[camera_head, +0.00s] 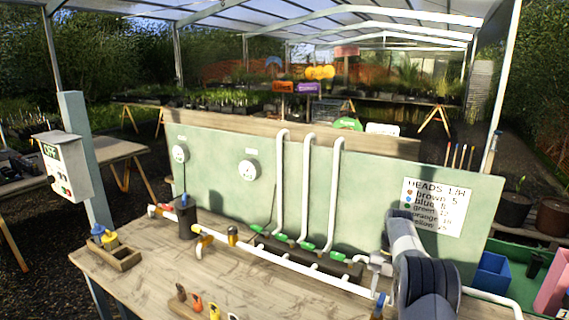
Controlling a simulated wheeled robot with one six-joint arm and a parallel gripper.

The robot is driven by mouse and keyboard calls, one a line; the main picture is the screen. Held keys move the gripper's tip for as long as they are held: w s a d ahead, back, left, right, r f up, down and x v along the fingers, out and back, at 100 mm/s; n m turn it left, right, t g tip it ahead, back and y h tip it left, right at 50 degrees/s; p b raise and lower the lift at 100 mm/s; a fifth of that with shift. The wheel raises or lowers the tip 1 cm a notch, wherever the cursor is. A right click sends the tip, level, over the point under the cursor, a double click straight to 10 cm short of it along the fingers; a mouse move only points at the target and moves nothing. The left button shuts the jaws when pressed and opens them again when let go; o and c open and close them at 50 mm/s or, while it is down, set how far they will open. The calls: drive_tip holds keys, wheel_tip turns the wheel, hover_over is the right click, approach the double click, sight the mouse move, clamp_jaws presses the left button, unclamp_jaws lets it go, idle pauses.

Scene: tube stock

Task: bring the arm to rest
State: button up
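My arm shows at the lower right of the head view, its dark and grey links in front of the green board (225,170) and the right part of the wooden workbench (140,275). I cannot make out my gripper's fingers; they seem hidden behind the arm's links. Whether anything is held cannot be seen.
A white pipe (270,256) with green-collared risers runs along the bench near my arm. A wooden tray (118,258) with blue and yellow pieces, a dark cylinder (186,218) and several coloured pieces stand left. A blue bin (490,272) is at right. The bench's left front is mostly clear.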

drive_tip(key=shift+s+f, duration=0.2)
drive_tip(key=shift+f, duration=0.25)
drive_tip(key=shift+s+d+m+t+y+b, duration=0.25)
drive_tip(key=shift+m+b, duration=0.3)
drive_tip(key=shift+m, duration=0.45)
drive_tip(key=shift+d+r, duration=0.1)
